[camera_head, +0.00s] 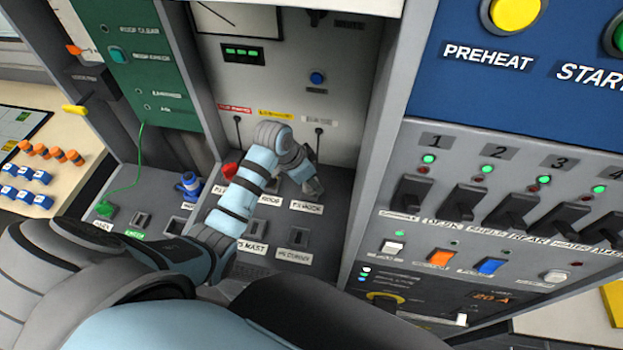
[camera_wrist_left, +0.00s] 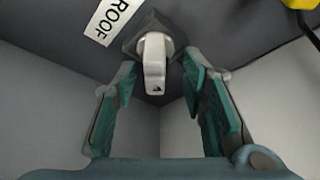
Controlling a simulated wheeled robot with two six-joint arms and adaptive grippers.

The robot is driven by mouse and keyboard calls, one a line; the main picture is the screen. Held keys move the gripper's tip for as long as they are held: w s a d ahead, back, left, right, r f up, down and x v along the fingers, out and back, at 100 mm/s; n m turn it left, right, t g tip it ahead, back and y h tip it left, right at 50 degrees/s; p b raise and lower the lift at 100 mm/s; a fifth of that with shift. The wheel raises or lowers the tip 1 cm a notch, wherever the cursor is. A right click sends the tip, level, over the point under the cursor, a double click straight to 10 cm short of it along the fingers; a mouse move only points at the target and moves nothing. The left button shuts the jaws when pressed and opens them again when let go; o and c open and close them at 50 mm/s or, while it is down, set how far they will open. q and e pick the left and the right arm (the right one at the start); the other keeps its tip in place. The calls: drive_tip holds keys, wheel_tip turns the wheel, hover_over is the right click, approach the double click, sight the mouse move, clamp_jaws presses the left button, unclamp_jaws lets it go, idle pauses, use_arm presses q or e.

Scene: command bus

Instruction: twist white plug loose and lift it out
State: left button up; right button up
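The white plug (camera_wrist_left: 154,62) sits in a dark square socket (camera_wrist_left: 128,40) beside a label reading ROOF in the left wrist view. My left gripper (camera_wrist_left: 158,72) is open, with one teal-padded finger on each side of the plug. A gap shows between the plug and each finger. In the head view my left gripper (camera_head: 308,183) is at the sloping socket panel below the tall grey panel, and the white plug is not made out there. My right gripper is not in view.
A red plug (camera_head: 229,171) is left of my left forearm, and a blue plug (camera_head: 189,185) is farther left. Several labelled sockets surround them. A grey switch console (camera_head: 480,190) stands at right. Part of a yellow object (camera_wrist_left: 300,4) shows in the wrist view.

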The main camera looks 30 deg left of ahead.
use_arm(q)
drive_tip(key=shift+s, duration=0.3)
drive_tip(key=shift+s+r, duration=0.15)
drive_tip(key=shift+s, duration=0.1)
drive_tip(key=c, duration=0.7)
drive_tip(key=shift+w, duration=0.2)
clamp_jaws()
drive_tip(key=shift+n, duration=0.5)
drive_tip(key=n+y, duration=0.1)
drive_tip(key=n, duration=0.1)
drive_tip(key=n+y, duration=0.1)
drive_tip(key=n, duration=0.1)
drive_tip(key=shift+d+t, duration=0.1)
drive_tip(key=shift+t, duration=0.2)
drive_tip(key=n+y, duration=0.2)
drive_tip(key=n, duration=0.3)
drive_tip(key=shift+s, duration=0.1)
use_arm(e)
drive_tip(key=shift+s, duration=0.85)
use_arm(q)
drive_tip(key=shift+r, duration=0.1)
